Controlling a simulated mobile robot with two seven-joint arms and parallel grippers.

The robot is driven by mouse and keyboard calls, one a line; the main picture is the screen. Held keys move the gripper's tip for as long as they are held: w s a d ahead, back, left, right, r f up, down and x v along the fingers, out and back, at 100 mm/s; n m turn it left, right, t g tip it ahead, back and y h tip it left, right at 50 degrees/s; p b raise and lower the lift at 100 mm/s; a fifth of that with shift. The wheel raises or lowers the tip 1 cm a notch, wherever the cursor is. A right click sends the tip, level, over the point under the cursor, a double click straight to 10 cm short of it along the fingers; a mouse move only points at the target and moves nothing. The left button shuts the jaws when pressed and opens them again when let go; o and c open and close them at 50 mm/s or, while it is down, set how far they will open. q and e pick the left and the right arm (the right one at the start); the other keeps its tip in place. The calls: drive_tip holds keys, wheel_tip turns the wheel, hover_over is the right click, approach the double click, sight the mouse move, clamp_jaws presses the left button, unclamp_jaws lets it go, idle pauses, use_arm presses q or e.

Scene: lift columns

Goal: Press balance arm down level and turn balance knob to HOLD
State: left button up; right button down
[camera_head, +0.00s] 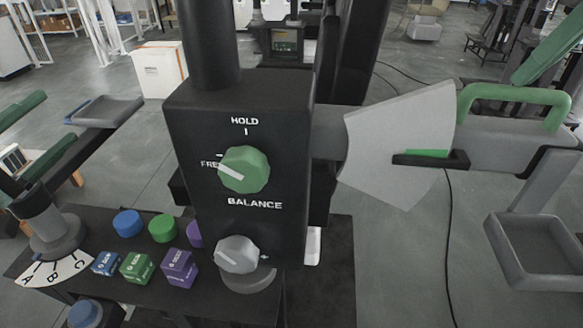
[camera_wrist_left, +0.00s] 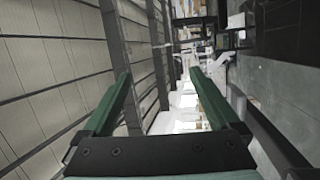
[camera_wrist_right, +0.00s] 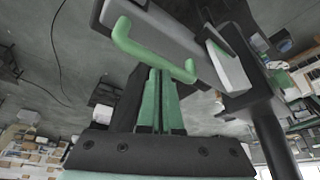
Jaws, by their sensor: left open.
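The green balance knob (camera_head: 243,169) is on the front of the black column box, its white pointer toward FREE at the left; HOLD is printed above it. The grey balance arm (camera_head: 490,130) extends right from the box, with a green handle (camera_head: 515,93) on top. A grey sector plate (camera_head: 385,140) and a black pointer bracket with a green mark (camera_head: 428,155) sit along it. My right gripper (camera_head: 516,79) is shut, its fingertips at the handle; contact is unclear. The right wrist view shows its closed fingers (camera_wrist_right: 158,72) beside the handle (camera_wrist_right: 150,48). My left gripper (camera_head: 60,114) is open and empty at the far left.
A tray (camera_head: 540,275) hangs at the right; another tray (camera_head: 105,109) is at left. Below are a grey knob (camera_head: 237,254), a lever with an A-B-C dial (camera_head: 55,272), and several coloured buttons and blocks. Space between my left gripper and the box is mostly open.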

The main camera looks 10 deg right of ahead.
use_arm(q)
drive_tip(key=s+d+r+m+g+h, duration=0.2)
drive_tip(key=s+d+m+g+h, duration=0.45)
drive_tip(key=d, duration=0.45)
use_arm(e)
drive_tip(key=shift+f, duration=0.1)
use_arm(q)
drive_tip(key=m+g, duration=0.4)
drive_tip(key=g, duration=0.5)
approach(233, 177)
drive_tip(key=shift+n, duration=0.35)
drive_tip(key=d, duration=1.1)
drive_tip(key=shift+w+d+f, duration=0.1)
drive_tip(key=shift+w+f, duration=0.05)
drive_tip(key=shift+w, duration=0.25)
drive_tip(key=c, duration=1.4)
drive_tip(key=shift+o, duration=0.2)
